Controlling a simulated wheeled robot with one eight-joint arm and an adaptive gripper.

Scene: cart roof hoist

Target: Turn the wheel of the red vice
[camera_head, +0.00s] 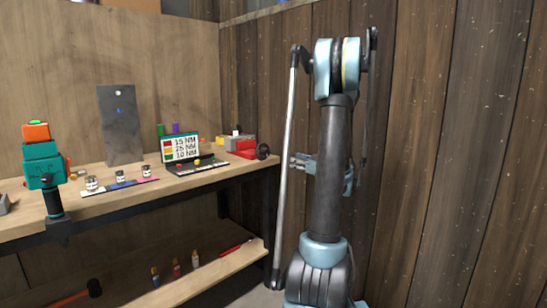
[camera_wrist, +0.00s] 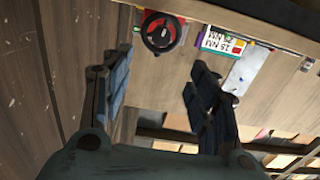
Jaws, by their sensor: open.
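The red vice (camera_head: 242,148) sits at the right end of the workbench in the head view. Its dark round wheel (camera_head: 263,151) faces right, toward my arm. In the wrist view the wheel (camera_wrist: 161,33) is a black ring with red behind it, near the top, left of centre. My gripper (camera_wrist: 160,85) is open and empty, its two dark blue fingers spread wide. The wheel lies beyond the fingertips, between their lines and apart from them. In the head view my arm's dark link hides part of the gripper end.
The workbench (camera_head: 110,206) carries a torque sign (camera_head: 181,149), small jars (camera_head: 120,175), a grey panel (camera_head: 121,122) and a teal and orange tool (camera_head: 42,160). A wooden plank wall (camera_head: 440,150) stands close behind my arm.

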